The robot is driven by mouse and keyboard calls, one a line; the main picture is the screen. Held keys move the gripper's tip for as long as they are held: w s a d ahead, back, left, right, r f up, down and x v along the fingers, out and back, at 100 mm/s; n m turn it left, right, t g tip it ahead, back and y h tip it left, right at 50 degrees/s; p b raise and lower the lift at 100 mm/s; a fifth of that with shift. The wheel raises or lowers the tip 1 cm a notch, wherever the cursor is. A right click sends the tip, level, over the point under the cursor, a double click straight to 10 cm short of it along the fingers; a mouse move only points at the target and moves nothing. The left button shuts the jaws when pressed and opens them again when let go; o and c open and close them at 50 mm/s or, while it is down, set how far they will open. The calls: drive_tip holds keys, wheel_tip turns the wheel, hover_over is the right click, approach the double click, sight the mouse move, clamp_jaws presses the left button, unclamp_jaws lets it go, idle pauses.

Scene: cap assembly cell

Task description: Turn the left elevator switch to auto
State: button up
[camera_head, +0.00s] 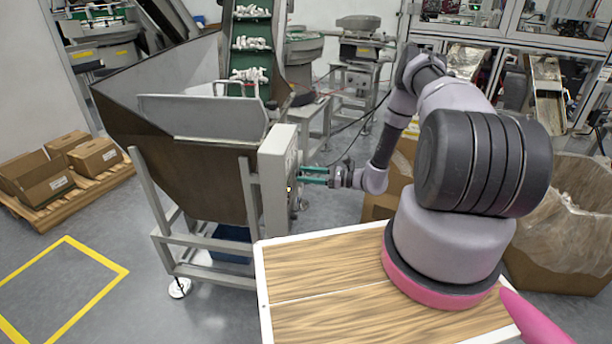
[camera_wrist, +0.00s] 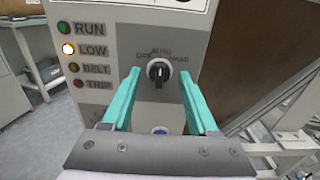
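My gripper (camera_wrist: 159,77) has two teal fingers spread open, one on each side of the knob in the picture, with clear gaps. Whether the fingertips reach the knob's depth cannot be told. In the head view, my gripper (camera_head: 314,175) is at the face of the control box (camera_head: 276,180) on the hopper's right side. The knob is not discernible there.
Lamps marked RUN, LOW, BELT and TRIP line the panel's left; the LOW lamp (camera_wrist: 68,48) looks bright. A blue button (camera_wrist: 160,131) is below the switch.

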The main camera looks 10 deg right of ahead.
idle(0.3)
drive_tip(key=v, duration=1)
drive_tip(key=shift+d, duration=0.35)
drive_tip(key=shift+s, duration=0.1)
drive_tip(key=s+a+r+n+g+h, duration=0.1)
drive_tip(key=a+r+n+g+h, duration=0.2)
drive_tip(key=r, duration=0.7)
drive_tip(key=s+r+n+g+h, duration=0.15)
drive_tip(key=r+n, duration=0.35)
drive_tip(key=r, duration=0.5)
drive_tip(key=s+a+r+n+g+h, duration=0.2)
drive_tip(key=r+n+g, duration=0.1)
drive_tip(key=r, duration=0.7)
drive_tip(key=s+r+n+t+h, duration=0.7)
drive_tip(key=s+r+t+h, duration=0.1)
drive_tip(key=s+r, duration=1.3)
drive_tip(key=shift+s+d, duration=0.2)
drive_tip(key=shift+s, duration=0.05)
